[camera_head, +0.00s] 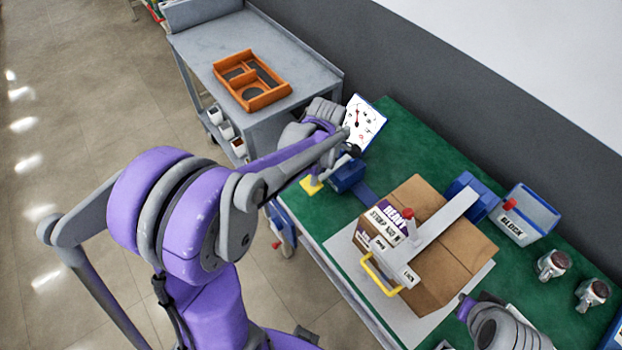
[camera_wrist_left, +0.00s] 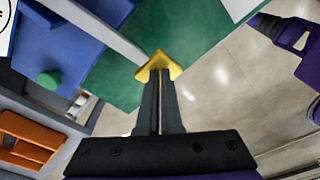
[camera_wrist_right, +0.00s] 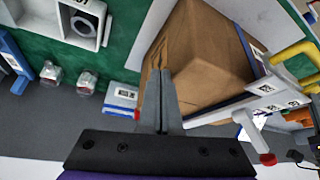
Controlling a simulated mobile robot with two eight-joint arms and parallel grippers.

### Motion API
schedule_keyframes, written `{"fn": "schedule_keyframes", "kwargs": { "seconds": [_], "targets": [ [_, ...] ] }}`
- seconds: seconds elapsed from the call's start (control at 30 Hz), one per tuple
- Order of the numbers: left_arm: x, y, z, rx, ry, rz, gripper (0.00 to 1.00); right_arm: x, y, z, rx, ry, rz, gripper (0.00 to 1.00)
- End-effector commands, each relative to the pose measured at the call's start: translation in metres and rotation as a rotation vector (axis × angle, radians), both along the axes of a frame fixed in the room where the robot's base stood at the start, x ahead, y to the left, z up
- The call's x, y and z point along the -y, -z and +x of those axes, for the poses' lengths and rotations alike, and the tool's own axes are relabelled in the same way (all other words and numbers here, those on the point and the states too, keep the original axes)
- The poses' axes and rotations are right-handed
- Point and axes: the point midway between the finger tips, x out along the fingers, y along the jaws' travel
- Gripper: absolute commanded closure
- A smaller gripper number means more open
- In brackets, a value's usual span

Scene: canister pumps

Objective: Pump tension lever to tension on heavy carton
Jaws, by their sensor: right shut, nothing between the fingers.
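The brown heavy carton (camera_head: 460,245) stands on a white sheet on the green table, with a white bar (camera_head: 440,232) and red knob across its top. A blue device (camera_head: 347,174) left of the carton has a yellow lever end (camera_head: 312,185) at the table edge. A white dial (camera_head: 362,122) stands behind it. In the left wrist view, my left gripper (camera_wrist_left: 160,75) has its fingers nearly together on the yellow lever end (camera_wrist_left: 150,67); the contact is partly hidden. My right gripper (camera_wrist_right: 160,72) is shut and empty beside the carton (camera_wrist_right: 215,60).
A yellow handle (camera_head: 368,270) sticks out from the carton's front side. A blue-and-white bin (camera_head: 520,222) and two jars (camera_head: 552,264) stand on the right of the table. A grey cart (camera_head: 200,50) with an orange tray (camera_head: 250,98) stands behind my left arm.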

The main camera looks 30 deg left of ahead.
Motion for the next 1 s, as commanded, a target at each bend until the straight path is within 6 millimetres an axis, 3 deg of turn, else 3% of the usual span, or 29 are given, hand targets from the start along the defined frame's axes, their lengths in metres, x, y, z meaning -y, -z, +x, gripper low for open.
{"fn": "schedule_keyframes", "kwargs": {
  "seconds": [0.17, 0.43, 0.77, 1.0],
  "targets": [
    [0.001, -0.003, 0.001, 0.001, 0.000, 0.000, 1.00, 0.000, -0.003, 0.001, 0.003, 0.000, 0.000, 1.00],
    [0.026, -0.013, 0.014, 0.002, 0.002, 0.000, 1.00, 0.000, -0.007, 0.003, 0.006, 0.000, 0.000, 1.00],
    [0.027, -0.015, 0.014, 0.001, 0.000, 0.000, 1.00, 0.000, -0.006, 0.003, 0.006, 0.000, 0.000, 1.00],
    [0.030, -0.050, 0.016, 0.002, 0.001, 0.000, 1.00, 0.000, -0.010, 0.005, 0.010, 0.000, 0.000, 1.00]
  ]
}}
